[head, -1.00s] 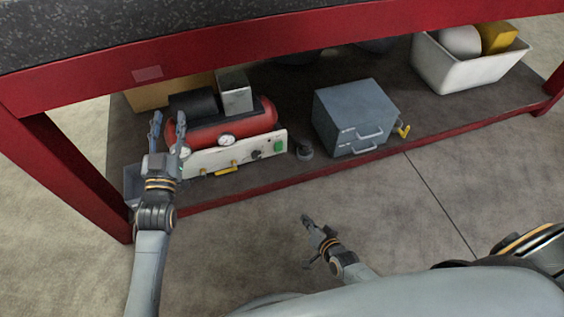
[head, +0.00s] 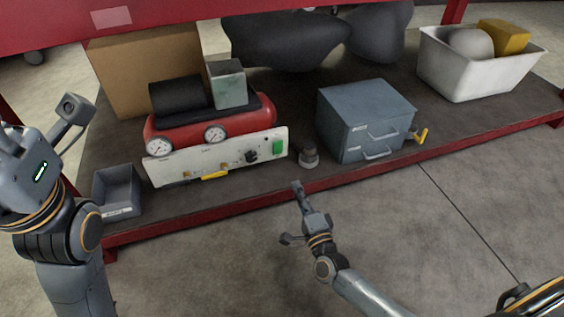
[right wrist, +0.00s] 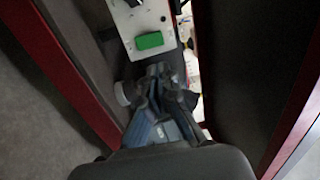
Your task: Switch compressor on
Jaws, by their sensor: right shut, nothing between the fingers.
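The red compressor (head: 225,124) stands on the lower shelf of the workbench. My right gripper (head: 297,187) is shut and empty, in front of the shelf edge, below and right of the switch. My left gripper (head: 40,140) is at the left edge, partly cut off; its fingers do not show clearly.
A grey drawer box (head: 350,120) stands right of the compressor, with a small dark round object (head: 309,157) between them. A grey bin (head: 117,190) is at the left, a cardboard box (head: 145,65) behind, a white tub (head: 480,75) far right. The red shelf edge (head: 235,207) runs along the front.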

